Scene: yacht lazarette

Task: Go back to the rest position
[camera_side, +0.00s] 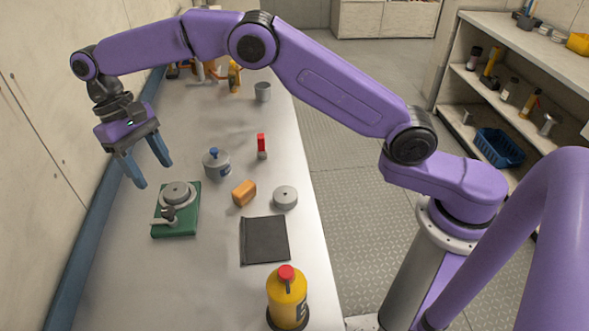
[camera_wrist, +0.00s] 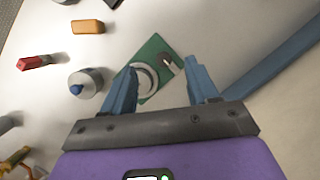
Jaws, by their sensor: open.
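My gripper (camera_side: 151,170) is open and empty, with its two blue fingers pointing down above the left part of the bench. It stands up and to the left of a green board (camera_side: 190,222) that carries a round grey fitting (camera_side: 177,193) with a small lever part. In the wrist view my gripper (camera_wrist: 160,80) shows its fingers apart, with the green board (camera_wrist: 150,50) beyond and between them. The left finger partly hides the fitting there.
On the bench (camera_side: 222,292) are a grey pot with blue knob (camera_side: 216,165), an orange block (camera_side: 244,193), a grey disc (camera_side: 285,197), a red-topped item (camera_side: 261,145), a black pad (camera_side: 265,240) and a yellow bottle (camera_side: 287,297). A wall runs along the left.

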